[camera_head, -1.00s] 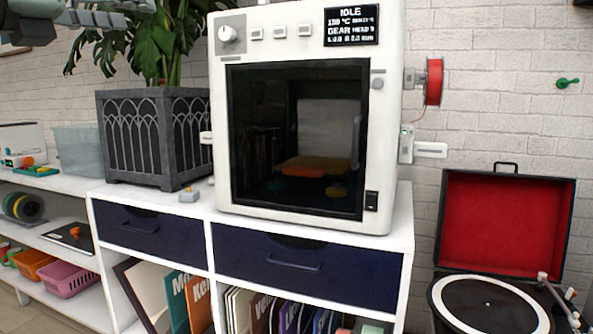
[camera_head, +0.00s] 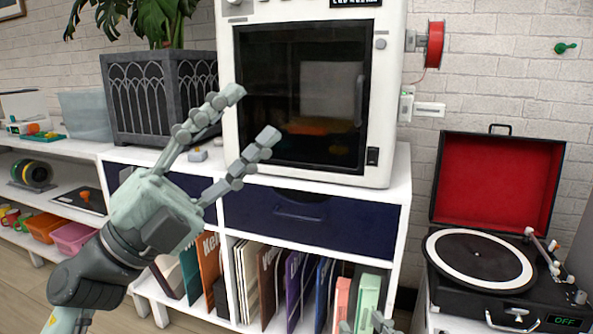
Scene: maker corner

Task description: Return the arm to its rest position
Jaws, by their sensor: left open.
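My left gripper (camera_head: 252,114) is raised in front of the cabinet and the printer. Its two grey-green fingers are spread apart with nothing between them. Its arm comes up from the lower left. The fingers overlap the printer's lower left corner and a blue drawer in the picture. At the bottom edge, small grey tips (camera_head: 365,324) show, which look like my right gripper. The rest of it is cut off, and its opening is unclear.
A white printer (camera_head: 391,100) with a dark door stands on the white cabinet (camera_head: 399,185). A planter (camera_head: 123,100) stands left of it. An open record player (camera_head: 480,258) is at the right. Records (camera_head: 293,285) fill the lower shelf.

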